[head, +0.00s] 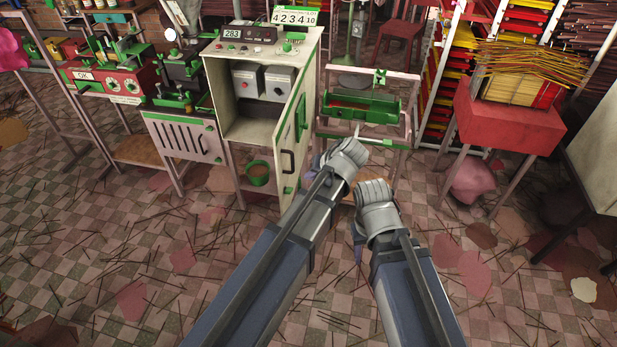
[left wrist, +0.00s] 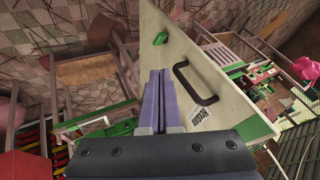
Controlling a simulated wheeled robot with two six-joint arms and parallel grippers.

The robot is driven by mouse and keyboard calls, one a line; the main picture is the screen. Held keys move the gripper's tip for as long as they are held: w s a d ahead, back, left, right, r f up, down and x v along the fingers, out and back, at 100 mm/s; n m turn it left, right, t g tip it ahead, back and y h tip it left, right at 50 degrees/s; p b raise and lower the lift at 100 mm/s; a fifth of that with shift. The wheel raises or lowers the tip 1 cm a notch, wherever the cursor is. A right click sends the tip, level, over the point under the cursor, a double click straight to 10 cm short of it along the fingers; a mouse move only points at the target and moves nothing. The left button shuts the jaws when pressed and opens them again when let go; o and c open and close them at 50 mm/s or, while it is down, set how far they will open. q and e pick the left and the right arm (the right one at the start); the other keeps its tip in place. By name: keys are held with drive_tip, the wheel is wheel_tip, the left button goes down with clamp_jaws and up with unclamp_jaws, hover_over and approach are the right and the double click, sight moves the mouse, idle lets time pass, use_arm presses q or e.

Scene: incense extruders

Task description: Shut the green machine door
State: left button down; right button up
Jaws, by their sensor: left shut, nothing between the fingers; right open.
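The machine is a cream cabinet with green trim (head: 243,120). Its door (head: 291,125) stands open, swung out from the right side, with a dark handle (head: 287,162). In the left wrist view, the door (left wrist: 195,55) fills the middle, with its dark handle (left wrist: 190,82), a green knob (left wrist: 160,38) and a label. My left gripper (left wrist: 158,72) is shut and empty, its fingers in front of the door's face; I cannot tell if they touch it. In the head view, my left gripper (head: 335,160) is right of the door. My right gripper (head: 372,205) is open, lower right, its fingers mostly hidden.
A frame with a green trough (head: 362,107) stands right of the door. A red stand (head: 508,122) with incense sticks is further right. The littered tiled floor has free room in front.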

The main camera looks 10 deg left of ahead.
use_arm(q)
drive_tip(key=b, duration=0.6)
approach(283, 183)
wheel_tip(283, 183, down, 4)
drive_tip(key=w+d, duration=0.2)
drive_tip(key=shift+s+a+r+p, duration=0.1)
drive_tip(key=shift+a+p, duration=0.1)
drive_tip(key=shift+a, duration=0.85)
drive_tip(key=shift+a+r+p, duration=0.1)
drive_tip(key=shift+a+p, duration=0.05)
drive_tip(key=shift+a, duration=0.9)
